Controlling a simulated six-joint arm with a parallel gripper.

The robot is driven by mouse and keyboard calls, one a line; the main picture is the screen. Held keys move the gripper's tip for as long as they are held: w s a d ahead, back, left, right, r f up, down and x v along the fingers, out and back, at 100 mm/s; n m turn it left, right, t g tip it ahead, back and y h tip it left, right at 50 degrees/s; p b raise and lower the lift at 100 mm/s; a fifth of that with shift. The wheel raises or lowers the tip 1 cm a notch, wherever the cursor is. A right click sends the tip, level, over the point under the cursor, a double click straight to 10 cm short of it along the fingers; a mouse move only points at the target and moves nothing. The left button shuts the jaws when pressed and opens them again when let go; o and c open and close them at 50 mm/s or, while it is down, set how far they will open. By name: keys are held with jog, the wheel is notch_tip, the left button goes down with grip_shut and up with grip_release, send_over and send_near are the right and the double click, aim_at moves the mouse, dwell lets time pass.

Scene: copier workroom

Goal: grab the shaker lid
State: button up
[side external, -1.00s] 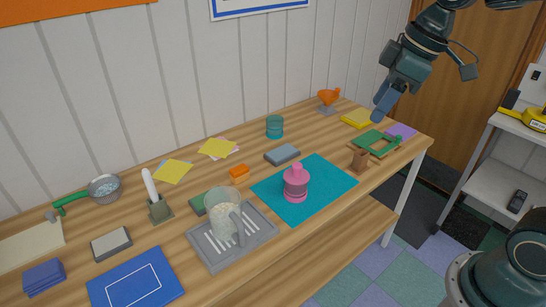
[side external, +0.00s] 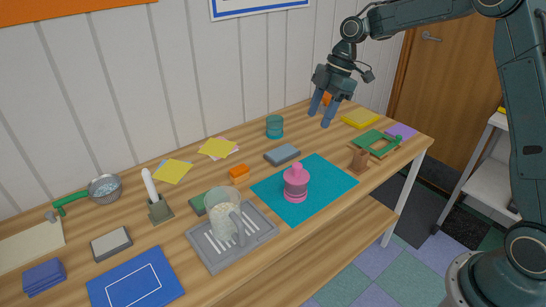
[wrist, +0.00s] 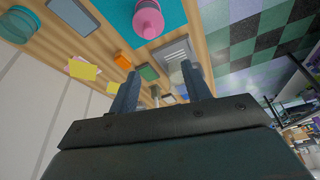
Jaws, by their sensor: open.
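A pink shaker (side external: 295,186) stands upright on the teal mat (side external: 333,184). Its pink lid (side external: 297,170), with a narrow top, sits on it. The shaker also shows at the top of the wrist view (wrist: 148,20). My gripper (side external: 320,118) is over the back right of the table, behind and to the right of the shaker and well apart from it. Its two blue fingers point down, spread with nothing between them. In the wrist view the open fingers (wrist: 160,85) frame the table beyond.
An orange funnel (side external: 327,98) is partly hidden behind my gripper. A teal cup (side external: 275,127) and a grey-blue block (side external: 282,155) stand left of it. A clear jug (side external: 222,215) stands on a grey tray (side external: 262,240).

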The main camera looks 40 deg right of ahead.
jog(key=n, duration=0.2)
send_near(298, 164)
notch_tip(298, 164, up, 2)
jog(key=d, duration=0.2)
jog(key=shift+w+r+g+y, duration=0.15)
jog(key=shift+r+g+y, duration=0.15)
jog(key=shift+y, duration=0.1)
jog(key=shift+f, duration=0.15)
jog(key=shift+x, duration=4.2)
jog(key=shift+x, duration=2.6)
jog(key=shift+a, duration=0.15)
grip_shut()
